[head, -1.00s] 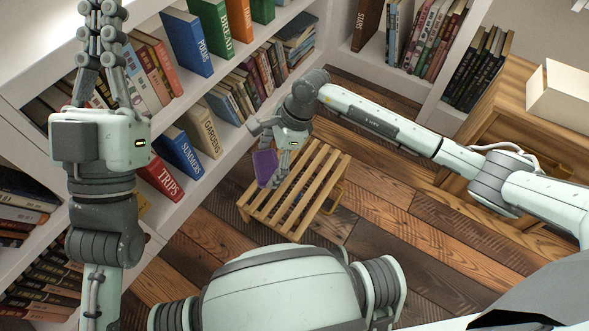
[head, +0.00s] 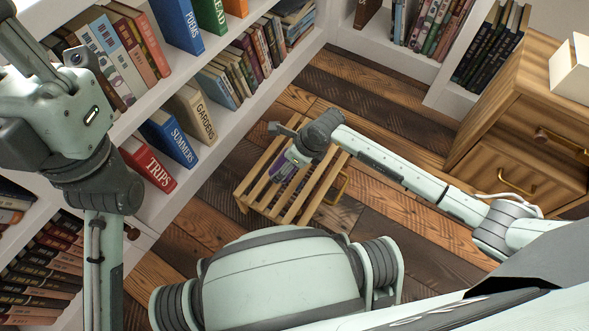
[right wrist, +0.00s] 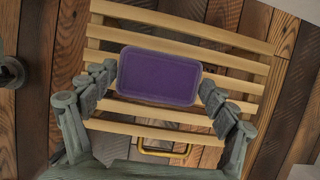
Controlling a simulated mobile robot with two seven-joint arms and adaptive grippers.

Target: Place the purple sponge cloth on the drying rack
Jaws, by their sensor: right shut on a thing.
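The purple sponge cloth (right wrist: 158,76) is a flat rounded rectangle between the two fingers of my right gripper (right wrist: 157,88), which is shut on its side edges. The wooden slatted drying rack (right wrist: 150,131) lies directly beneath it in the right wrist view; whether the cloth touches the slats I cannot tell. In the head view the rack (head: 322,182) stands on the floor, and the cloth (head: 283,171) is mostly hidden by my right gripper (head: 288,166). My left gripper (head: 50,80) is at the upper left before the bookshelf, its fingertips out of frame.
A white bookshelf (head: 228,140) full of books runs along the left and behind the rack. A wooden cabinet (head: 520,130) with a pale box (head: 572,72) on it stands at right. Plank floor (head: 375,225) is free right of the rack.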

